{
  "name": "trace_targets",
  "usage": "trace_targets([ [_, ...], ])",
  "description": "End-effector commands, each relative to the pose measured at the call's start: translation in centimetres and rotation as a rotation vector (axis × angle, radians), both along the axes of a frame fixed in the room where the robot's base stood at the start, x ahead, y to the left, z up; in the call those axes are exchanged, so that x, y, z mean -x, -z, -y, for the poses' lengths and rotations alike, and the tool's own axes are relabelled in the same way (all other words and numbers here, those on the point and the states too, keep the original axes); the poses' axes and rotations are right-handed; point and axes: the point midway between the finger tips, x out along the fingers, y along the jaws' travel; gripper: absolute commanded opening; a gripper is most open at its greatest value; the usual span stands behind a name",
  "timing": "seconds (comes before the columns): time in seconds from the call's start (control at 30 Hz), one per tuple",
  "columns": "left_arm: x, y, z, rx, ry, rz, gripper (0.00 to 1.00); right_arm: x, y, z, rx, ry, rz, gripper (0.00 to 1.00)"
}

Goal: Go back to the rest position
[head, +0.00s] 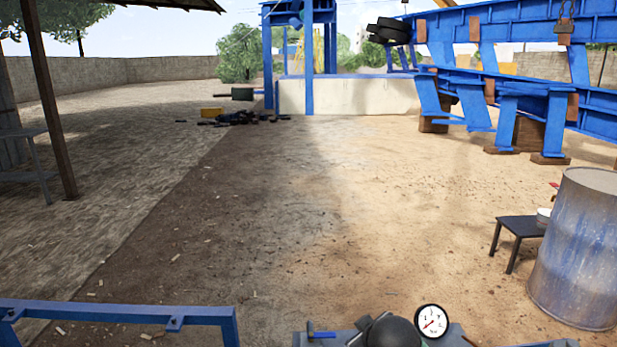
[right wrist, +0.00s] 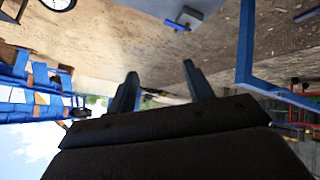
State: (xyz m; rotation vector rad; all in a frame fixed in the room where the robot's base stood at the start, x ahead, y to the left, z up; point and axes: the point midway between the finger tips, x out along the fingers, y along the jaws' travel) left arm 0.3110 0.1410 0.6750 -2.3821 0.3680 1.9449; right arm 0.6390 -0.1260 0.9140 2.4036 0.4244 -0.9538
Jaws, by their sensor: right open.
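My right gripper (right wrist: 160,88) shows in the right wrist view, its two dark fingers apart with nothing between them. That view is tilted, with sky at its lower left. In the head view neither gripper can be made out, and my left gripper shows nowhere. A dark rounded shape (head: 393,333) is cut off by the bottom edge of the head view; I cannot tell what it is.
A dial gauge (head: 432,321) and a blue-handled part (head: 320,334) are at the bottom. A blue rail (head: 120,313) is at lower left. A barrel (head: 578,250) and small table (head: 519,226) stand right. The middle ground is clear; blue machinery (head: 500,95) stands beyond.

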Motion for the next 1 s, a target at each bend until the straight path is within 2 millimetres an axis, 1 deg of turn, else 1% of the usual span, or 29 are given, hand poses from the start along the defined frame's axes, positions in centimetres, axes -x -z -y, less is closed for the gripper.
trace_targets([
  [0.03, 0.0, 0.0, 0.0, 0.0, 0.0, 0.0, 0.38, 1.1, 0.9, 0.1, -0.021, 0.016, -0.015, 0.52],
  [0.27, 0.0, 0.0, 0.0, 0.001, -0.001, 0.0, 0.38, 5.6, 4.5, 1.2, -0.097, 0.104, -0.081, 0.52],
  [0.57, 0.0, -0.1, 0.0, 0.001, -0.001, 0.001, 0.38, 12.5, 10.4, 2.3, -0.182, 0.205, -0.222, 0.52],
  [0.77, 0.0, -0.1, 0.0, 0.002, -0.001, 0.002, 0.38, 17.9, 14.9, 2.6, -0.226, 0.266, -0.341, 0.52],
  [0.87, 0.0, -0.1, 0.0, 0.002, -0.001, 0.002, 0.38, 20.9, 17.2, 2.6, -0.24, 0.295, -0.409, 0.52],
  [1.0, 0.0, -0.1, 0.0, 0.002, -0.001, 0.002, 0.38, 25.4, 20.2, 2.1, -0.255, 0.324, -0.503, 0.52],
])
